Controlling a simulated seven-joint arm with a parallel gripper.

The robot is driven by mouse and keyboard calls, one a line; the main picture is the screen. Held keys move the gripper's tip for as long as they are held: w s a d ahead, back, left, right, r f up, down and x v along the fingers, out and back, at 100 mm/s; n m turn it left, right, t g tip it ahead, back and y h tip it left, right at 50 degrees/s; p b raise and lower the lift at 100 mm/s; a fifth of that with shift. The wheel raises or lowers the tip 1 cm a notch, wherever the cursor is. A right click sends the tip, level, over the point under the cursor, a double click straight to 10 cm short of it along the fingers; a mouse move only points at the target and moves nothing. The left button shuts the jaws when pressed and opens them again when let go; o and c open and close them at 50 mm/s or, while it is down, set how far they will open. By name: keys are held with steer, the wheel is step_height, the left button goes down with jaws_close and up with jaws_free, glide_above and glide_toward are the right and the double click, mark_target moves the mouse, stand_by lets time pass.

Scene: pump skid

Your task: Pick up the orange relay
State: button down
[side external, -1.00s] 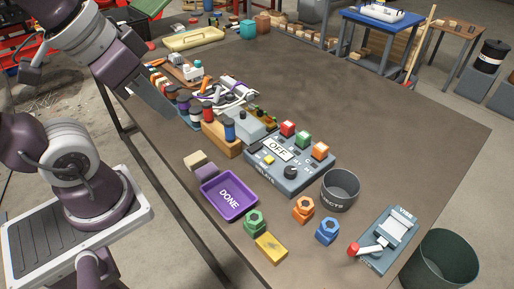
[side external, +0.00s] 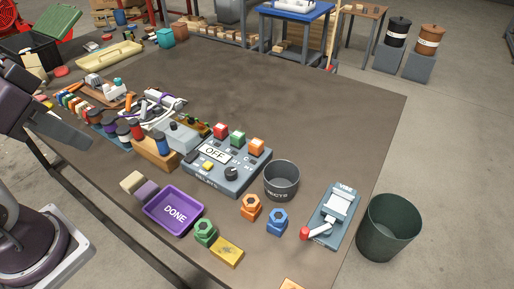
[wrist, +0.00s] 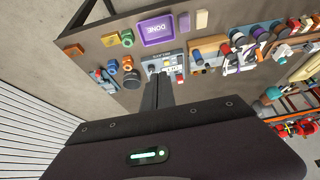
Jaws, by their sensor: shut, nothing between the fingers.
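A small orange cube (side external: 256,146) sits at the right of a row of red, green and orange cubes on the grey control box (side external: 205,183); it may be the orange relay. An orange hexagonal piece (side external: 251,207) stands on the table in front of the reject bin, and also shows in the wrist view (wrist: 126,62). I cannot tell for certain which is the relay. My gripper (side external: 88,147) is shut and empty, left of the jar row and apart from both orange pieces. In the wrist view its fingers (wrist: 157,92) are together.
A purple DONE tray (side external: 174,210), green and blue hexagonal pieces and a yellow block (side external: 226,252) lie at the front. A grey reject bin (side external: 281,181) and vise (side external: 331,217) stand right. Jars and wires crowd the left. The table's back right is clear.

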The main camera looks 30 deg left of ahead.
steer(key=c, duration=2.2)
jaws_free()
steer(key=c, duration=0.9)
jaws_free()
steer(key=w+d+r+m+g+h, duration=0.1)
steer(key=w+r+m+g+h, duration=0.15)
steer(key=w, duration=0.75)
steer(key=m+g+y, duration=0.3)
steer(key=m, duration=1.3)
glide_above(256, 142)
steer(key=shift+n+h, duration=0.25)
steer(key=f, duration=2.3)
steer(key=shift+a+f, duration=0.2)
steer(key=shift+a, duration=0.15)
steer(key=f, duration=0.6)
steer(key=shift+d+f, duration=0.4)
